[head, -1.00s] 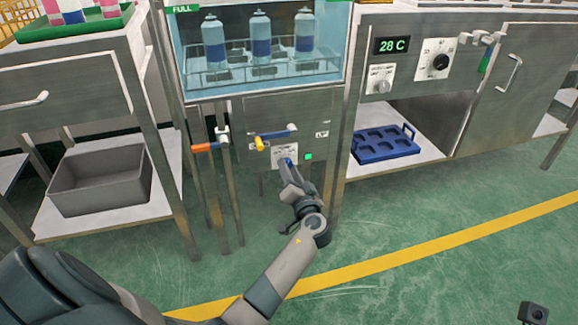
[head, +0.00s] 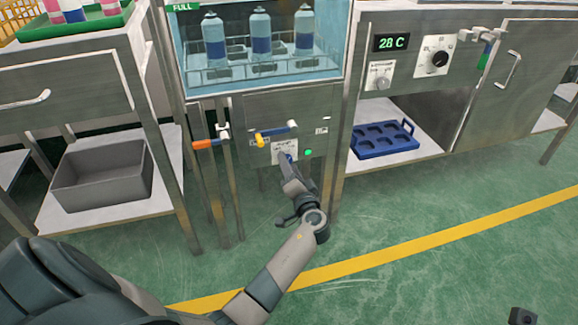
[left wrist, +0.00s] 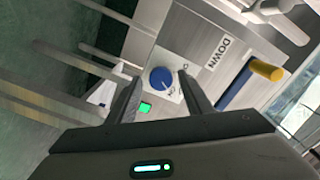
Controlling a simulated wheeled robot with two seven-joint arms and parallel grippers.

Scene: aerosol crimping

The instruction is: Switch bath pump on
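The bath pump switch is a blue round knob (left wrist: 162,80) on a white label plate (head: 283,150), on the steel panel below the bath. A lit green lamp (head: 308,153) sits beside the plate; it also shows in the left wrist view (left wrist: 145,107). My left gripper (head: 288,162) is at the plate and hides most of the knob in the head view. In the left wrist view my left gripper (left wrist: 161,78) is open, with a finger on each side of the knob and visible gaps. The knob's exact setting is too small to read. My right gripper's fingers do not show.
A yellow-tipped blue lever (left wrist: 250,84) is close beside the knob, by a DOWN label. An orange-handled valve (head: 207,144) is to the left. The glass bath (head: 345,60) with cans is above. A blue tray (head: 384,140) lies on the right shelf.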

